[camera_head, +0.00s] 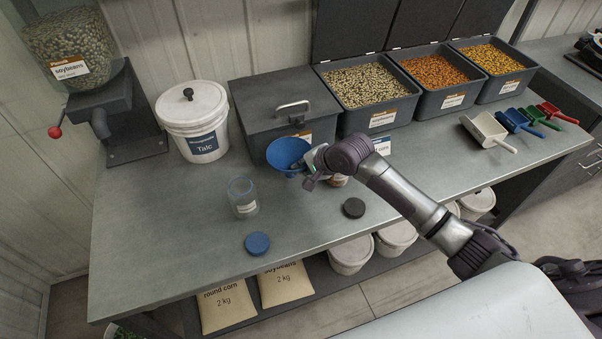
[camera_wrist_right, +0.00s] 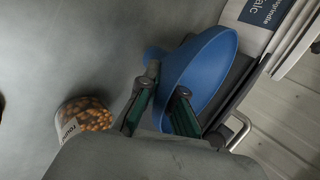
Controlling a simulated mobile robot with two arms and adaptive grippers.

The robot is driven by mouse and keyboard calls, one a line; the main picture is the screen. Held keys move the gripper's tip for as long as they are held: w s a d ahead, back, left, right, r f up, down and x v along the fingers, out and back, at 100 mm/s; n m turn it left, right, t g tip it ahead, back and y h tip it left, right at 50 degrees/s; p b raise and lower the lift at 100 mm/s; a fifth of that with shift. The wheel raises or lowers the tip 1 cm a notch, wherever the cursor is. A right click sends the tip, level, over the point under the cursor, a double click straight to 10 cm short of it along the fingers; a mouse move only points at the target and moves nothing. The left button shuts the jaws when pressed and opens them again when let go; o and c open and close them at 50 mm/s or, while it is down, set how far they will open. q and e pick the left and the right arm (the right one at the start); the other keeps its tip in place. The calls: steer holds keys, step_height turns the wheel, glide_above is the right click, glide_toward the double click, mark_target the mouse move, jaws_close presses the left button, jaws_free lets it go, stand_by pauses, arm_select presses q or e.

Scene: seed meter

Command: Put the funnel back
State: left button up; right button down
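The blue funnel (camera_head: 288,152) is in front of the closed dark grey box, its wide mouth facing up. My right gripper (camera_head: 312,164) is at the funnel's right side. In the right wrist view the fingers (camera_wrist_right: 162,108) lie on either side of the wall of the funnel (camera_wrist_right: 206,68), one overlapping the cone; they look shut on it. The spout points toward the left there. How far the funnel is above the table is hard to tell. My left gripper is not in view.
A clear jar (camera_head: 243,198), blue lid (camera_head: 257,243) and black lid (camera_head: 353,207) stand on the table (camera_head: 200,255). A jar of orange-brown seeds (camera_wrist_right: 84,117) is near my gripper. A Talc bucket (camera_head: 192,115) and the closed box (camera_head: 262,110) stand behind. The table's left front is clear.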

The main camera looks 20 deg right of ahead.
step_height(320, 180, down, 3)
steer(key=shift+s+f+p, duration=0.1)
steer(key=shift+p, duration=0.35)
steer(key=shift+f, duration=0.15)
steer(key=c, duration=1.3)
jaws_free()
steer(key=b+v, duration=0.1)
steer(key=v, duration=1.1)
